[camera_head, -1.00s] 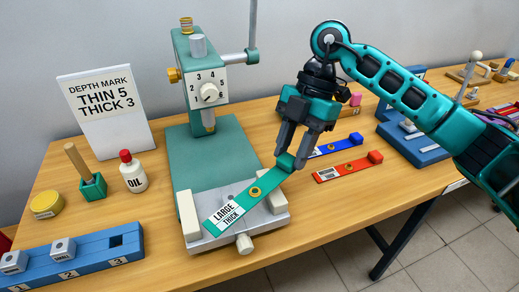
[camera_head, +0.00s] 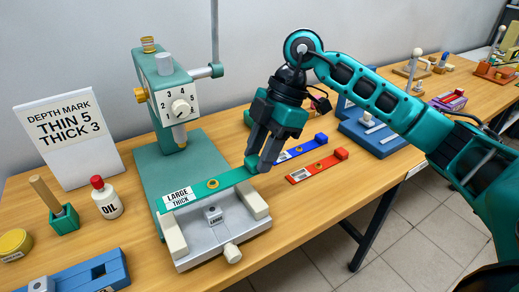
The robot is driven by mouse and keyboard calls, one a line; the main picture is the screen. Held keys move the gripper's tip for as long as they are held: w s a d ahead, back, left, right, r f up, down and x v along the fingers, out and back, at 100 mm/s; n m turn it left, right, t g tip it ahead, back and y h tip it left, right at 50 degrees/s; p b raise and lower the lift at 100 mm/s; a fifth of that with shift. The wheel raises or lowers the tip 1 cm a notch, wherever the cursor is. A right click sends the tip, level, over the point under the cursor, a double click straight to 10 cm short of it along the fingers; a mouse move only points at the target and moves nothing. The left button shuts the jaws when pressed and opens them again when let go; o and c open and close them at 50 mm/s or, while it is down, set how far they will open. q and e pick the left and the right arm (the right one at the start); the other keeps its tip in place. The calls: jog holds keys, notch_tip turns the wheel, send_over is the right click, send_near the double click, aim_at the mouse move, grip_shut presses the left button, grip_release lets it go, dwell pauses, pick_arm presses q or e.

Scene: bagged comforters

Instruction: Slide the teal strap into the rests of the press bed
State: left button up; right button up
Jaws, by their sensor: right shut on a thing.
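The teal strap (camera_head: 198,192), labelled LARGE THICK with a brass eyelet, stretches across the back of the press bed (camera_head: 208,249). Its right end is in my right gripper (camera_head: 259,166), which is shut on it. The bed is a grey metal block with two cream rests, one on the left (camera_head: 175,240) and one on the right (camera_head: 254,203). The strap is behind the rests; I cannot tell whether it touches the bed. My left gripper is not in view.
The teal press (camera_head: 166,85) with a numbered dial stands behind the bed. Blue (camera_head: 302,151) and red (camera_head: 317,167) straps lie to the right. An oil bottle (camera_head: 106,199), a green holder (camera_head: 63,219) and a sign (camera_head: 68,142) stand left.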

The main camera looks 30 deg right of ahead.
aim_at(250, 193)
jog(key=shift+f+b, duration=1.65)
jog(key=shift+f, duration=1.1)
jog(key=shift+a, duration=0.1)
jog(key=shift+a+p, duration=0.35)
jog(key=shift+a, duration=0.05)
jog(key=shift+f, duration=0.1)
jog(key=shift+f, duration=0.15)
jog(key=o, duration=1.1)
jog(key=shift+o, duration=0.3)
